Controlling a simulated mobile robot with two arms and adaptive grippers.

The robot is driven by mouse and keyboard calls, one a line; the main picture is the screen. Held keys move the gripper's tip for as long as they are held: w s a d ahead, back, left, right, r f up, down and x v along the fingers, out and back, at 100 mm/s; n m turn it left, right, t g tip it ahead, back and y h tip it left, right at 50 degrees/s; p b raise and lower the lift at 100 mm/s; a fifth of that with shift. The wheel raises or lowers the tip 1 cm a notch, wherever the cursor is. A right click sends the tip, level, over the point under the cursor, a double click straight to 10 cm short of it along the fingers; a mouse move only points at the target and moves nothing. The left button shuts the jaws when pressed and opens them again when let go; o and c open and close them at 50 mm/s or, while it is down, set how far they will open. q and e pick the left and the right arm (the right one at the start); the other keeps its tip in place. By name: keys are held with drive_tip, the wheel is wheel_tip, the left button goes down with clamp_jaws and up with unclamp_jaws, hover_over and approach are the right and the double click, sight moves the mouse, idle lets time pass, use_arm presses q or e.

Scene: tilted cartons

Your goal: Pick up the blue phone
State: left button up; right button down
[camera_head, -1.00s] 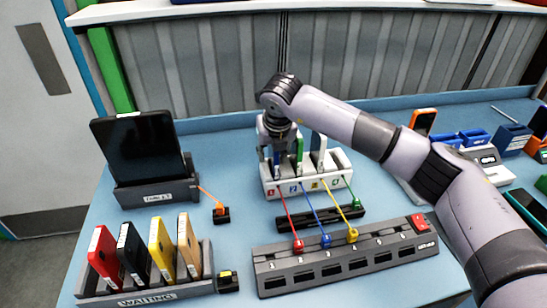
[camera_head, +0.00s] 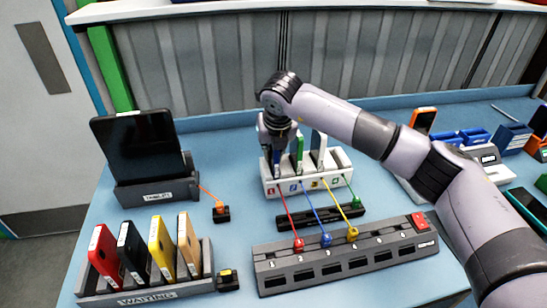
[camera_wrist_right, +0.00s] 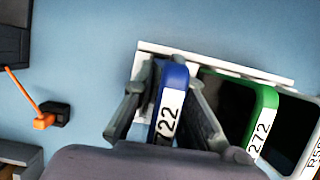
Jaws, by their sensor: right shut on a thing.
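The blue phone (camera_wrist_right: 174,92) stands upright in the leftmost slot of the white dock (camera_head: 306,184), with a white label ending in "22" facing my wrist. My right gripper (camera_wrist_right: 165,100) is shut on it from above, one finger on each side. In the head view the right gripper (camera_head: 273,150) reaches down at the dock's left end, and only a blue sliver of the phone shows beside it. My left gripper is not in view.
A green phone (camera_head: 299,154) and a white phone (camera_head: 319,150) stand close to the right in the same dock. Colored cables run from the dock to a grey power strip (camera_head: 340,262) in front. A tablet stand (camera_head: 157,190) and a rack marked WAITING (camera_head: 146,292) are at left.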

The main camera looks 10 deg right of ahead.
drive_tip(key=shift+r, duration=0.1)
drive_tip(key=shift+w+r, duration=0.15)
drive_tip(key=shift+r, duration=0.25)
wheel_tip(320, 180, up, 19)
drive_tip(key=b, duration=0.2)
drive_tip(key=shift+b, duration=0.35)
drive_tip(key=shift+r+p, duration=0.7)
drive_tip(key=shift+r, duration=0.1)
wheel_tip(320, 180, up, 7)
drive_tip(key=p, duration=0.6)
drive_tip(key=shift+r, duration=0.2)
drive_tip(key=shift+r, duration=0.1)
idle(0.4)
